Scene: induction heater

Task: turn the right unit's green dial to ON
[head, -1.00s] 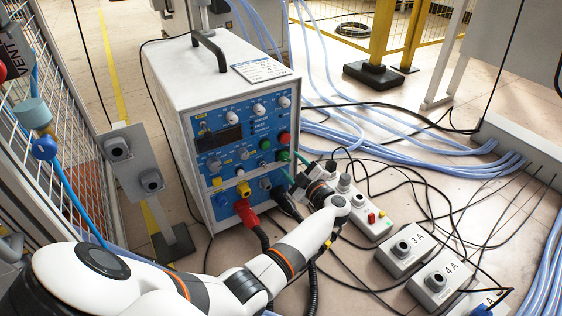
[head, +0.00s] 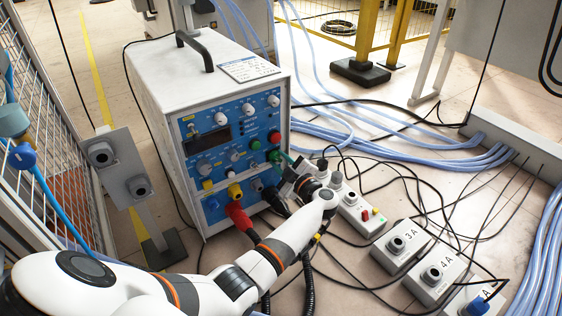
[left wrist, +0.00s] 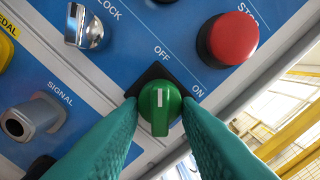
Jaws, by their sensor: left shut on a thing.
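The green dial (left wrist: 160,110) shows large in the left wrist view, on the blue panel by OFF and ON labels. Its white mark points up in that picture, nearer the OFF label than the ON label. My left gripper (left wrist: 160,104) is shut on the dial, one teal finger on each side. In the head view my left gripper (head: 289,170) is at the lower right edge of the panel of the white and blue unit (head: 210,75), and its fingers partly hide the dial area. My right gripper is not in view.
A red button (left wrist: 228,38) sits above the dial, near the fingers. A chrome lock switch (left wrist: 87,28) is to its left. A red plug (head: 239,218) juts from the panel beside my arm. Grey boxes (head: 400,245) and loose cables lie on the floor at right.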

